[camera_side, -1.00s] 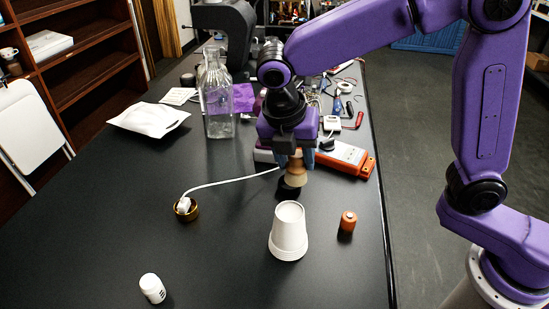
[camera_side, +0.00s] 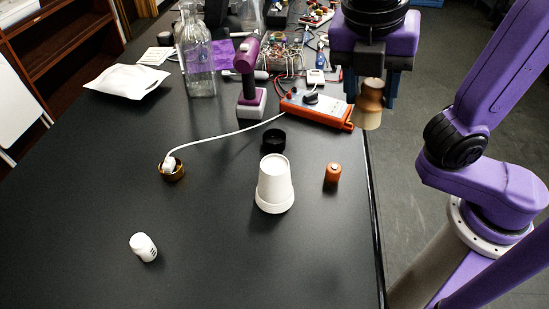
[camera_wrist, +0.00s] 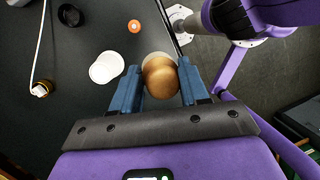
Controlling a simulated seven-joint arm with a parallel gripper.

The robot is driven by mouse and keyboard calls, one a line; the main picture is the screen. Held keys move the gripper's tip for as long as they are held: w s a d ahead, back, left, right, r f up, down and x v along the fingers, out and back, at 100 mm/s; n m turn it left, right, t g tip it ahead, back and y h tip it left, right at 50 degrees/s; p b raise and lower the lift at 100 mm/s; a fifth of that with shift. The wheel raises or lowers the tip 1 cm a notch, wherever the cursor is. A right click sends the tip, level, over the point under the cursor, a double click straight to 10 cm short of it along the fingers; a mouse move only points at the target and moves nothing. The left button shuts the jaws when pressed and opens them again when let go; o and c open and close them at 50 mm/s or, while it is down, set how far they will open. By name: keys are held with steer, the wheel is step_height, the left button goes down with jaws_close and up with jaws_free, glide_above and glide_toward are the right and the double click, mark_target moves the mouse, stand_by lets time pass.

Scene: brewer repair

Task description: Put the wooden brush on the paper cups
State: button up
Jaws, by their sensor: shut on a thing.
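My gripper (camera_side: 372,88) is shut on the wooden brush (camera_side: 369,108) and holds it in the air near the table's right edge. The brush's rounded light-brown wood also shows between the blue fingers in the wrist view (camera_wrist: 160,76); the fingers hide part of it. The white paper cups (camera_side: 274,187) stand upside down on the black table, left of and below my gripper in the side view. In the wrist view the cups (camera_wrist: 106,67) lie just left of the brush, apart from it.
A black round holder (camera_side: 274,140) stands behind the cups. An orange cylinder (camera_side: 333,173) is to their right. A brass cup (camera_side: 172,170) with a white plug, a white bottle (camera_side: 144,247), an orange power strip (camera_side: 317,109), a purple tool (camera_side: 249,80) and a glass bottle (camera_side: 198,62) also stand around.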

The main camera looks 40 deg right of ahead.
steer(key=w+a+f, duration=0.2)
steer(key=w+f, duration=0.1)
steer(key=w+a+f, duration=0.2)
steer(key=w+a, duration=0.1)
steer(key=w+a+f, duration=0.3)
steer(key=w, duration=0.1)
steer(key=shift+f, duration=0.35)
steer(key=shift+w+a+f, duration=0.1)
steer(key=shift+f, duration=0.1)
steer(key=shift+w+a+f, duration=0.1)
steer(key=shift+f, duration=0.85)
steer(key=shift+w+a+f, duration=0.1)
steer(key=shift+f, duration=0.85)
steer(key=shift+f, duration=0.15)
steer(key=o, duration=1.1)
steer(key=shift+c, duration=0.2)
steer(key=v, duration=1.2)
